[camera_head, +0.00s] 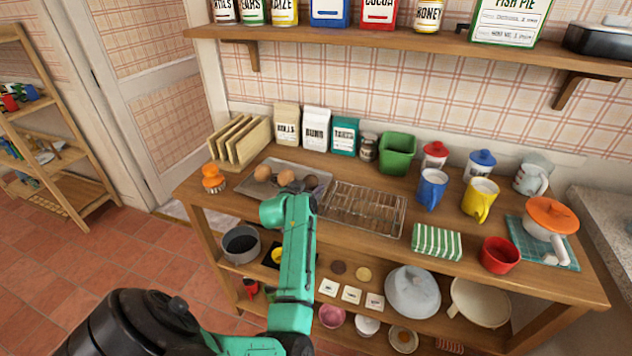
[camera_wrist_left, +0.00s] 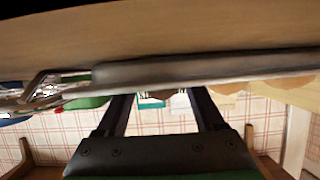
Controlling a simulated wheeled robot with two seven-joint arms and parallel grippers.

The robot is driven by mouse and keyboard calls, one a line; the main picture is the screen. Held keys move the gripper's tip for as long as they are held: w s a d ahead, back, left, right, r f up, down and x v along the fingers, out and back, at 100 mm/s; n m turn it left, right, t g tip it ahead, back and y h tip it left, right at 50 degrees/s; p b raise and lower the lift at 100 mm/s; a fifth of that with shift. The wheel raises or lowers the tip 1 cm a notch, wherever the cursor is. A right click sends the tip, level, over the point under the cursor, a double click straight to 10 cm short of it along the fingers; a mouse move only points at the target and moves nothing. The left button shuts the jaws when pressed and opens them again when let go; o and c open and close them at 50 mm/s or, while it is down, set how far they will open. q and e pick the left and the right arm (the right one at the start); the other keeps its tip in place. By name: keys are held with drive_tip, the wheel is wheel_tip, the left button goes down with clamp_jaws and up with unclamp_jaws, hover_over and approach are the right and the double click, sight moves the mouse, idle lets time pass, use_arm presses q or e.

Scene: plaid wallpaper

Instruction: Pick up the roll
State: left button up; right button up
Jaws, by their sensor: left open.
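Three rolls sit on a grey metal tray (camera_head: 246,187) on the table: a light brown left roll (camera_head: 262,173), an orange-brown middle roll (camera_head: 286,177) and a dark brown right roll (camera_head: 311,183). My left gripper (camera_head: 287,210) is at the tray's front edge, its fingers hidden by the wrist. In the left wrist view, its two fingers (camera_wrist_left: 162,105) are apart with nothing held. The tray's rim crosses in front of the rolls there, and the dark roll (camera_wrist_left: 178,99) shows between the fingers. My right gripper is not in view.
A wire rack (camera_head: 365,210) lies right of the tray. A wooden toast-rack-like holder (camera_head: 238,140) and an orange-topped object (camera_head: 213,178) stand left. Bags, a green bin (camera_head: 397,153) and mugs stand behind and right. A shelf (camera_head: 400,42) overhangs the table.

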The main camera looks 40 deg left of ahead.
sight(307, 184)
use_arm(q)
drive_tip(key=shift+s+r, duration=0.15)
drive_tip(key=shift+r, duration=0.05)
drive_tip(key=shift+c, duration=0.7)
drive_tip(key=shift+s, duration=0.1)
drive_tip(key=c, duration=0.5)
drive_tip(key=shift+a+f, duration=0.1)
drive_tip(key=c, duration=0.4)
wheel_tip(307, 184, up, 20)
drive_tip(key=shift+r+b, duration=0.1)
drive_tip(key=shift+b, duration=0.5)
